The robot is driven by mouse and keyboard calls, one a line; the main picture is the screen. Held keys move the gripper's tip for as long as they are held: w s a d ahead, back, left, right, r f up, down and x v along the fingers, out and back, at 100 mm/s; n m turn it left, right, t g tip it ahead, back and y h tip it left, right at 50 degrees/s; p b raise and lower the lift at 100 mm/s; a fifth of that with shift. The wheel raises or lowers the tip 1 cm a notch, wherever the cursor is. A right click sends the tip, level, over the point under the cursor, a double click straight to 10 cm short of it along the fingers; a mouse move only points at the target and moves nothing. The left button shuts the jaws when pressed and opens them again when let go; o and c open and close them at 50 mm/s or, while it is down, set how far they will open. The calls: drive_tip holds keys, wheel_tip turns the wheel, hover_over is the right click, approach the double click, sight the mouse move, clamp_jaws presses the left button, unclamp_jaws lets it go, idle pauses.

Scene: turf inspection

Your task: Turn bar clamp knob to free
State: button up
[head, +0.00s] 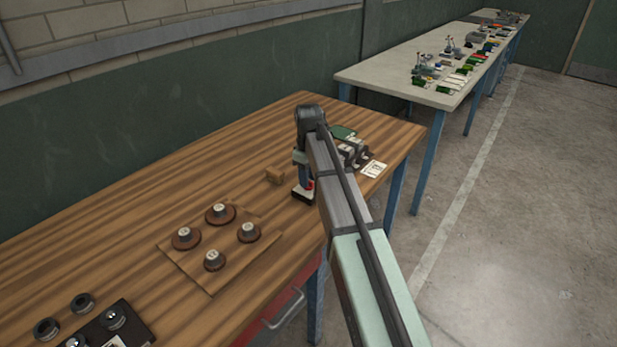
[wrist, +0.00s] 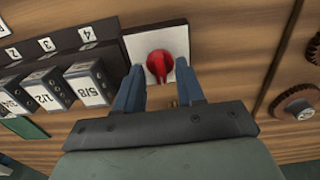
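The red knob (wrist: 160,66) sits on a white square plate (wrist: 141,44) with a dark edge, lying on the wooden table. In the head view only a bit of the red knob (head: 311,185) shows beside my gripper, and the plate is partly hidden by my arm. My gripper (wrist: 160,70) points down over the plate, with one blue finger on each side of the knob. The fingers are apart, with the knob between their tips. Whether either finger touches the knob I cannot tell.
Dark blocks with white size labels (wrist: 89,83) stand close left of the plate in the wrist view, beside a numbered strip (wrist: 46,44). Round brown pieces (wrist: 299,103) lie to the right.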

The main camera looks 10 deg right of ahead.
wheel_tip(320, 180, up, 14)
drive_tip(key=shift+f, duration=0.25)
idle(0.3)
